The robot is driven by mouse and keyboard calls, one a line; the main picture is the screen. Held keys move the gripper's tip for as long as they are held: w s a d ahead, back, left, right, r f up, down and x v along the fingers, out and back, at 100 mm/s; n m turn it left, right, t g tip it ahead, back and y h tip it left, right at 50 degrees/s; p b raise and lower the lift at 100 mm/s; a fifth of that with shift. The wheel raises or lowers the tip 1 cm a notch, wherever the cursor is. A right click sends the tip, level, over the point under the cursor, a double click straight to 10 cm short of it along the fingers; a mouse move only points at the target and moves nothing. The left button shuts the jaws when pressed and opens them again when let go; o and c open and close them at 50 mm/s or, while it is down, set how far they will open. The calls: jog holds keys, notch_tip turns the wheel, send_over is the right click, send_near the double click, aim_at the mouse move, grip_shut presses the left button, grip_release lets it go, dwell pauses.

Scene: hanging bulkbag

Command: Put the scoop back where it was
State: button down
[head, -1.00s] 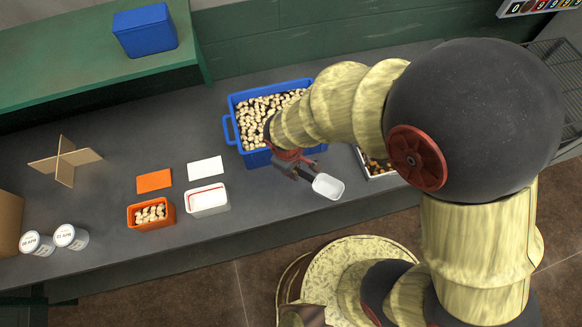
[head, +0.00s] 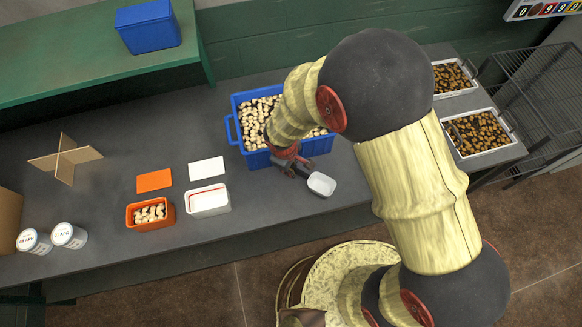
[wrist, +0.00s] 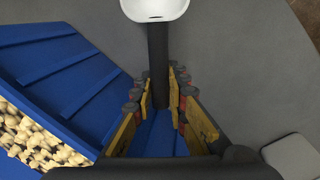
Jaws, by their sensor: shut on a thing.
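My gripper (head: 295,168) is shut on the dark handle of the scoop (head: 321,184), just in front of the blue bin. In the wrist view the scoop's handle (wrist: 158,65) runs between the fingers (wrist: 158,100), with its white bowl (wrist: 154,9) at the top edge. The bowl looks empty. The blue bin (head: 322,146) holds many peanuts, and its wall (wrist: 50,65) fills the left of the wrist view. My arm hides part of the bin.
An orange tub (head: 150,224) with some peanuts and a white tub (head: 208,211) stand left of the gripper. Two trays of brown pieces, one near (head: 449,143), one far (head: 462,92), stand at the right. Two jars (head: 69,236) and a cardboard divider (head: 66,159) stand at far left.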

jog(key=shift+f, duration=0.15)
jog(key=c, duration=1.8)
grip_release()
jog(key=shift+o, duration=0.2)
